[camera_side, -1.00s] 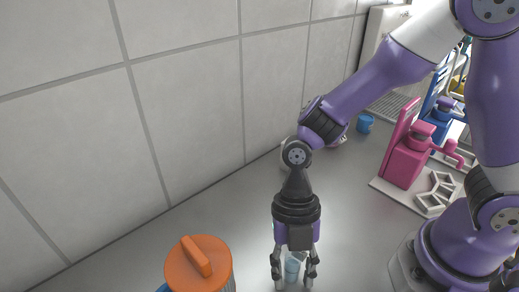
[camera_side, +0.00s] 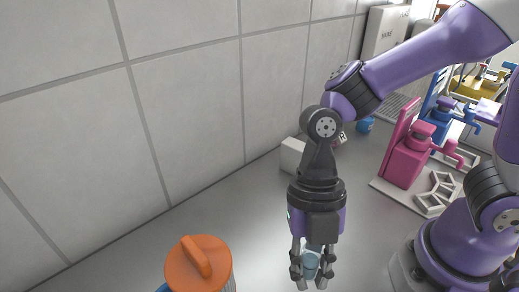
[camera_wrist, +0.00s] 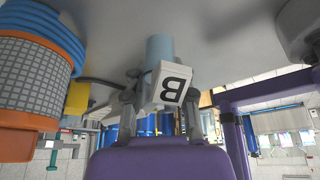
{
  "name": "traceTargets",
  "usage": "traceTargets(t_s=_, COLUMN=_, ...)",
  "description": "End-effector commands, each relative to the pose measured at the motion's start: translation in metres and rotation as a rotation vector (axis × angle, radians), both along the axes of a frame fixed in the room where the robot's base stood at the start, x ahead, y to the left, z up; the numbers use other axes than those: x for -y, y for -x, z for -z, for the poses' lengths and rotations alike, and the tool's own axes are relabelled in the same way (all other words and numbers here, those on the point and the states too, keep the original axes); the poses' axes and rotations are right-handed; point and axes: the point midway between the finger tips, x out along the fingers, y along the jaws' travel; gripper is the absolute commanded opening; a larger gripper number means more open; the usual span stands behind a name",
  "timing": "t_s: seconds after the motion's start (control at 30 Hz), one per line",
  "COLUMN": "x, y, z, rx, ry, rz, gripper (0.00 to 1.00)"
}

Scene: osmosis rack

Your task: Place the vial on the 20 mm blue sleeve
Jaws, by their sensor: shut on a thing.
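My gripper (camera_side: 312,278) is shut on a pale blue cylinder, which looks like the vial (camera_side: 312,262). It points down in the side view, low in the picture, above the grey counter. The wrist view also shows the pale blue cylinder (camera_wrist: 160,48) at my fingers (camera_wrist: 160,105). A white block face marked B (camera_wrist: 174,83) shows by its near end; I cannot tell if they are joined. A small blue cup-shaped piece (camera_side: 365,125) stands on the counter at the back; I cannot tell whether it is the 20 mm sleeve.
An orange-lidded container (camera_side: 200,265) stands at lower left. A white block (camera_side: 292,154) stands behind my arm near the tiled wall. A pink stand (camera_side: 405,160) and a blue one (camera_side: 437,115) are at right.

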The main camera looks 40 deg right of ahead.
Motion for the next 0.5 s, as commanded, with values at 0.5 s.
traceTargets(t_s=0.5, x=-0.021, y=0.067, z=-0.051, rx=0.002, ry=-0.002, rz=0.064, gripper=0.00)
